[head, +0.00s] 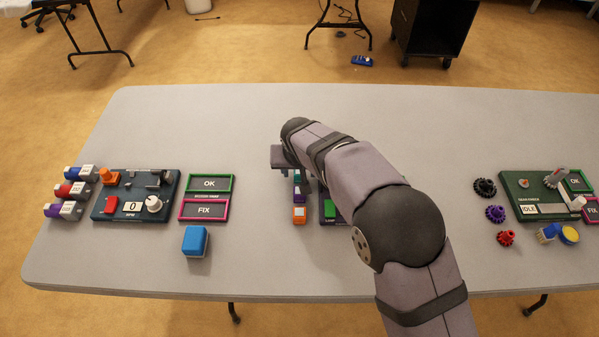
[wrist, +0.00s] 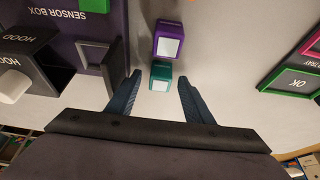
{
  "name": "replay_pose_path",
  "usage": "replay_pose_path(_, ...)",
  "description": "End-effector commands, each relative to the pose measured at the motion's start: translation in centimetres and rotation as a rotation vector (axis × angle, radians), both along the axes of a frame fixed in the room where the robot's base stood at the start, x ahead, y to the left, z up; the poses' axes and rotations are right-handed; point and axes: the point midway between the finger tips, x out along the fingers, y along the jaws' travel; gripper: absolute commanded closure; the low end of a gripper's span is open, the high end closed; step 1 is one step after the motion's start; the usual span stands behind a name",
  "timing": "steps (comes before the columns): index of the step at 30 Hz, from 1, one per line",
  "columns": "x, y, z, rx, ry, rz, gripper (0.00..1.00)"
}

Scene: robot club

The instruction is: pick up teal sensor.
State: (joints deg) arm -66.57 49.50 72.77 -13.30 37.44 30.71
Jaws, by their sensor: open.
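The teal sensor (wrist: 161,76) is a small cube with a pale face. In the wrist view it lies on the table just ahead of my gripper (wrist: 159,90), between the lines of its two fingers. The fingers are apart with nothing held. A purple sensor (wrist: 168,42) sits right beyond the teal one. In the head view my gripper (head: 284,165) is above the middle of the table, and my arm hides much of the area. A teal bit (head: 297,177) shows beneath it, above a purple sensor (head: 299,191) and an orange one (head: 299,215).
The sensor box (wrist: 68,30) stands left of the teal sensor in the wrist view, with a dark hood (wrist: 30,60) beside it. A green-framed OK tray (wrist: 295,80) is at right. In the head view, a blue block (head: 195,241) is front left.

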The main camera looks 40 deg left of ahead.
Motion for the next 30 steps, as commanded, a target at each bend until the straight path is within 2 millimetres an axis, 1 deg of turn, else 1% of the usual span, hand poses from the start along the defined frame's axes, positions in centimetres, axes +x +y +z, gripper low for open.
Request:
replay_pose_path(3, 0.1, 0.1, -0.3, 0.001, -0.001, 0.000, 0.53)
replay_pose_path(8, 0.1, 0.1, -0.4, 0.001, -0.001, 0.000, 0.53)
replay_pose_path(9, 0.1, 0.1, -0.4, 0.001, -0.001, 0.000, 0.55)
replay_pose_path(14, 0.1, 0.1, -0.3, 0.001, -0.001, 0.000, 0.94)
replay_pose_path(15, 0.1, 0.1, -0.3, 0.001, -0.001, 0.000, 0.97)
replay_pose_path(24, 0.1, 0.1, -0.1, 0.002, -0.001, 0.001, 0.97)
replay_pose_path(26, 0.1, 0.2, 0.2, 0.003, -0.002, 0.001, 0.97)
replay_pose_path(30, 0.2, 0.2, 1.6, 0.004, -0.003, 0.001, 0.97)
